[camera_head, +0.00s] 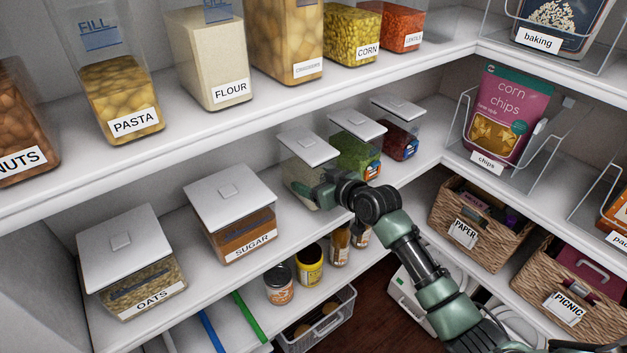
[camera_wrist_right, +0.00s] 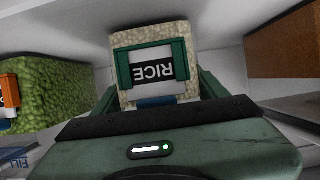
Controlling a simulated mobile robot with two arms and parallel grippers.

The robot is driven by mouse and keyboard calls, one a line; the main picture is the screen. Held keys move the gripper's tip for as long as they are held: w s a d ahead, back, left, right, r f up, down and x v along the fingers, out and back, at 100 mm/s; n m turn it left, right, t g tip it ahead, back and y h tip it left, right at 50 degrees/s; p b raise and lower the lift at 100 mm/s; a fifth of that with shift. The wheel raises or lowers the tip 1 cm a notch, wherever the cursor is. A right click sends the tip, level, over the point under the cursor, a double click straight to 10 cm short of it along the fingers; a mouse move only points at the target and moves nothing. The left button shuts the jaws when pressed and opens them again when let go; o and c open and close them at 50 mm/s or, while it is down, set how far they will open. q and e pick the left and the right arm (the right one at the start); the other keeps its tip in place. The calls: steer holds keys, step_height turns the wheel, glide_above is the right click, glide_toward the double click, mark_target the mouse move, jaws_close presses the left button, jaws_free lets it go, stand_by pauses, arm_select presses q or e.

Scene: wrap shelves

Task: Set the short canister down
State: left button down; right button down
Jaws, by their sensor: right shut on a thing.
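The short canister, labelled RICE, has a white lid and pale grains; it is on the middle shelf (camera_head: 67,328) in the head view (camera_head: 296,177). It stands about upright, between the sugar canister and the green-filled canister. In the right wrist view the canister (camera_wrist_right: 149,36) and its label appear upside down. My right gripper (camera_wrist_right: 150,58) is shut on its front, with a finger along each side of the label. In the head view my right gripper (camera_head: 329,194) covers its lower front. I cannot tell whether its base touches the shelf. My left gripper is not in view.
The sugar canister (camera_head: 232,212) and oats canister (camera_head: 130,262) stand to the left. The green-filled canister (camera_head: 357,144) and a red-filled one (camera_head: 395,126) stand close on the right. The upper shelf (camera_head: 185,134) overhangs behind. Cans (camera_head: 278,284) stand on the shelf below.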

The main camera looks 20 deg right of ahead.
steer(key=shift+r, duration=0.25)
steer(key=c, duration=0.6)
jaws_free()
steer(key=shift+f, duration=0.35)
steer(key=o, duration=0.5)
steer(key=shift+c, duration=0.2)
steer(key=shift+s+r, duration=0.1)
steer(key=shift+r, duration=0.1)
steer(key=v, duration=1.2)
